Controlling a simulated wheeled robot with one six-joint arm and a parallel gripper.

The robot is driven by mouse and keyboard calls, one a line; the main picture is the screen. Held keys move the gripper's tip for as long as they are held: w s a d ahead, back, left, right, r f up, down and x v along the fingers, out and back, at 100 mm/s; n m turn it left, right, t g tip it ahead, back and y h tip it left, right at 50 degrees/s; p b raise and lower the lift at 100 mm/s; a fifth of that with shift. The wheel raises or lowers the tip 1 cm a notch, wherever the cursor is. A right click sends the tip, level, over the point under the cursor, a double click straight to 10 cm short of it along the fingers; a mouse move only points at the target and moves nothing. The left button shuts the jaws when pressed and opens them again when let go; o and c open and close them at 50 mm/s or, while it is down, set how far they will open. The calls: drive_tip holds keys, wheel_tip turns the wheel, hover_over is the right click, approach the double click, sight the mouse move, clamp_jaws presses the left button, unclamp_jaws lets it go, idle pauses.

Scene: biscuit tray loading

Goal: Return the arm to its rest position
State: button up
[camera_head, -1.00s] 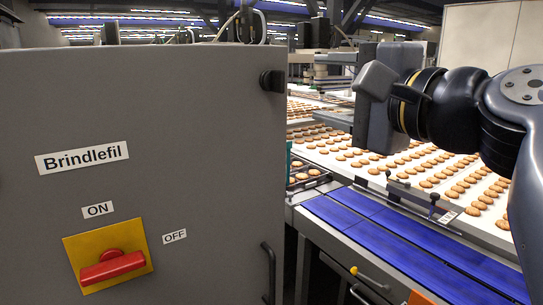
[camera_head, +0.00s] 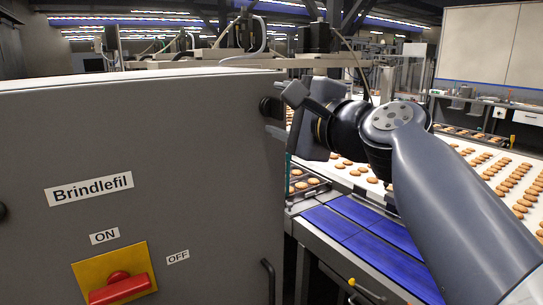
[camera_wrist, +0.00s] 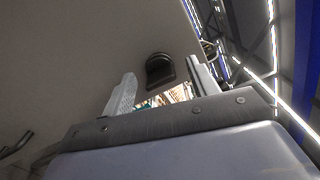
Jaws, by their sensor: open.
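My gripper (camera_head: 288,112) is at the upper right edge of the grey cabinet in the head view, with my arm reaching up from the lower right. In the wrist view its two pale fingers stand apart with a gap between them (camera_wrist: 161,88), and nothing is held there. A black knob-like fitting (camera_wrist: 159,70) on the cabinet face shows beyond the gap; whether the fingers touch the cabinet cannot be told. The fingertips are mostly hidden in the head view.
The grey cabinet (camera_head: 150,130) labelled Brindlefil fills the left, with a red rotary switch (camera_head: 119,288) on a yellow plate. A workbench (camera_head: 490,105) stands behind.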

drive_tip(key=m+p, duration=0.1)
drive_tip(key=m, duration=0.1)
drive_tip(key=m+p, duration=0.2)
drive_tip(key=shift+w+r, duration=0.1)
drive_tip(key=shift+r, duration=0.2)
drive_tip(key=m+p, duration=0.3)
drive_tip(key=m, duration=0.1)
drive_tip(key=shift+p, duration=0.4)
drive_tip(key=m+p, duration=0.3)
drive_tip(key=m, duration=0.1)
drive_tip(key=shift+d+m, duration=0.1)
drive_tip(key=shift+m, duration=0.2)
drive_tip(key=shift+w+f+m+p, duration=0.1)
drive_tip(key=shift+f+m+p, duration=0.1)
drive_tip(key=shift+m+p, duration=0.85)
